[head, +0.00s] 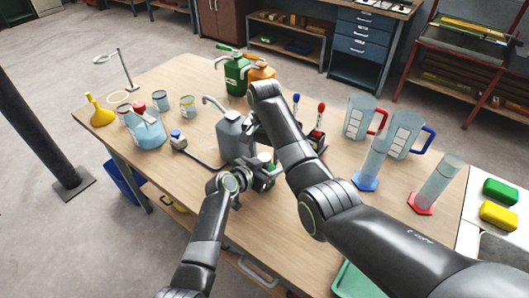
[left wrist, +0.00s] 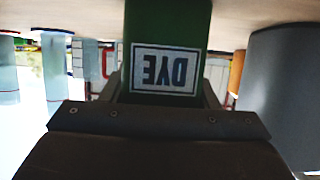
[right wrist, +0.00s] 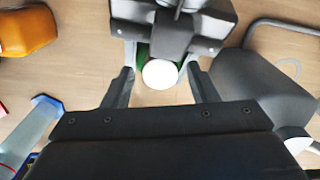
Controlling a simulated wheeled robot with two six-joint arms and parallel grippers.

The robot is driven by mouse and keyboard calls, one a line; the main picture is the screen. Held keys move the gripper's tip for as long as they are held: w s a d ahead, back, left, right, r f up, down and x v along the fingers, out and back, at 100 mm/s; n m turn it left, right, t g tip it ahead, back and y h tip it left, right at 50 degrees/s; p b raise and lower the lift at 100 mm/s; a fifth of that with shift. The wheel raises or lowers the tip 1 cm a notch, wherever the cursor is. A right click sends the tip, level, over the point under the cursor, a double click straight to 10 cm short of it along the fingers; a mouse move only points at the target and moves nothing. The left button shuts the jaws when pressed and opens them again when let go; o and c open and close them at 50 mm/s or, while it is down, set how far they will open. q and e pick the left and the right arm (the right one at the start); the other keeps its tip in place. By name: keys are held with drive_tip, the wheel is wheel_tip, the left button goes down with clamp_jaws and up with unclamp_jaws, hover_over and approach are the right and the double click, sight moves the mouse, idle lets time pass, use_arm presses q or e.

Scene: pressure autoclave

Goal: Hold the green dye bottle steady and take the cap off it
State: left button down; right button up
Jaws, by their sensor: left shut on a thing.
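The green dye bottle (left wrist: 166,22) fills the upper middle of the left wrist view, its white DYE label upside down there. My left gripper (left wrist: 166,88) is shut on the bottle's body. In the right wrist view the bottle's round white cap (right wrist: 160,73) is on it, seen from above, with a little green showing around it. My right gripper (right wrist: 160,82) is open, one finger on each side of the cap, with gaps between. In the head view my right arm partly hides the bottle and the grippers.
A grey jerrycan (head: 236,136) stands close beside the grippers. Green (head: 236,76) and orange (head: 262,72) cans stand behind. Measuring jugs (head: 360,117) and cylinders (head: 433,188) stand to the right. A wash bottle (head: 148,131) and yellow funnel (head: 98,112) are on the left.

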drive_tip(key=shift+r, duration=2.25)
drive_tip(key=shift+c, duration=0.2)
wheel_tip(320, 180, up, 3)
drive_tip(key=m, duration=0.6)
drive_tip(key=shift+r+m, duration=0.15)
drive_tip(key=shift+m, duration=0.15)
drive_tip(key=shift+f, duration=3.95)
drive_tip(key=c, duration=1)
drive_tip(key=n, duration=0.6)
drive_tip(key=shift+n, duration=0.3)
